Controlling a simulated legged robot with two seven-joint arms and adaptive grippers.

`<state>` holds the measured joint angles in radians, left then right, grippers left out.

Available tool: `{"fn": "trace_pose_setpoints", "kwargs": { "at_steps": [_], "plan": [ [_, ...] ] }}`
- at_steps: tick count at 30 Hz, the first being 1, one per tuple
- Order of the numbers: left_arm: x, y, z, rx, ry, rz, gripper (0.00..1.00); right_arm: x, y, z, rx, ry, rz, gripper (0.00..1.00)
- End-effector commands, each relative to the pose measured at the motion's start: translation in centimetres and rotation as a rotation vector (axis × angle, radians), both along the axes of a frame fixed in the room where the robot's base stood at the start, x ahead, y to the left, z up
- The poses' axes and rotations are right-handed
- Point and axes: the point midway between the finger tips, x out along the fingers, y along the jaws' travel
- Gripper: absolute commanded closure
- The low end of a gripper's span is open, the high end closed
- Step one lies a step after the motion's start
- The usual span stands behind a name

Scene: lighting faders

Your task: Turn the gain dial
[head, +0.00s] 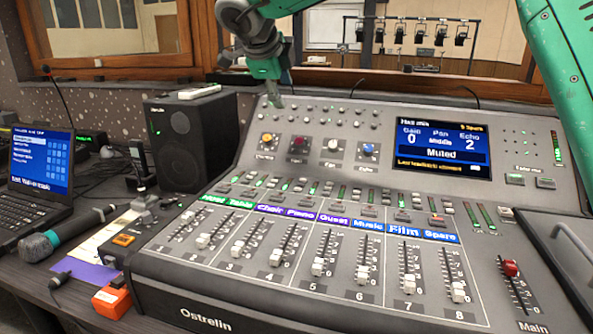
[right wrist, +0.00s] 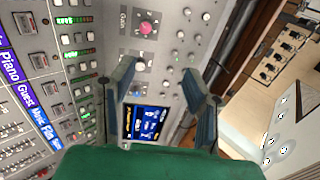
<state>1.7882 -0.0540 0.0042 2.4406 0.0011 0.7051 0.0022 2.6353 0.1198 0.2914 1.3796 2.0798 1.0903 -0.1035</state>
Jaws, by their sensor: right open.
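The mixing desk (head: 215,280) has a row of dials below its upper edge. A red-capped dial (head: 299,144) is second from the left; in the right wrist view the pink-red dial (right wrist: 146,28) sits beside a label that seems to read Gain. The screen (head: 441,146) shows Gain 0, Pan Middle, Echo 2 and Muted. My right gripper (head: 279,97) is above the desk's back edge, behind and slightly left of the red dial, apart from it. In the right wrist view its fingers (right wrist: 148,80) are spread and empty. My left gripper is out of view.
An orange-capped dial (head: 267,139) and a blue-capped dial (head: 369,150) flank the row. Several faders fill the front of the desk. A speaker (head: 190,142) stands left of it, with a laptop (head: 36,175) and a microphone (head: 55,240) further left.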

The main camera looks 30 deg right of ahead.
Motion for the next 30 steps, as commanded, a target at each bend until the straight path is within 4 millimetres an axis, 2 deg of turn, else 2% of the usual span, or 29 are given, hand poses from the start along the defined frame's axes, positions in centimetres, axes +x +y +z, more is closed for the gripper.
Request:
{"fn": "trace_pose_setpoints", "kwargs": {
  "at_steps": [1,6,14,24,30],
  "plan": [
    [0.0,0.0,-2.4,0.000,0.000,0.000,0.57,0.0,-0.1,-2.4,0.000,-0.001,-0.001,0.58],
    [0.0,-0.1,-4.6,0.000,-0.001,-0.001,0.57,0.0,-0.1,-4.7,0.001,0.000,-0.001,0.58],
    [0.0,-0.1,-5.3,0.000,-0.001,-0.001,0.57,0.6,-0.5,-5.8,-0.002,0.000,-0.001,0.58],
    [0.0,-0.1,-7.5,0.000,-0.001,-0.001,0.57,3.7,-4.6,-11.1,0.001,0.002,-0.003,0.58],
    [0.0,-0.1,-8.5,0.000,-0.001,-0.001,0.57,5.3,-6.5,-13.4,0.000,-0.001,-0.002,0.58]
  ]
}}
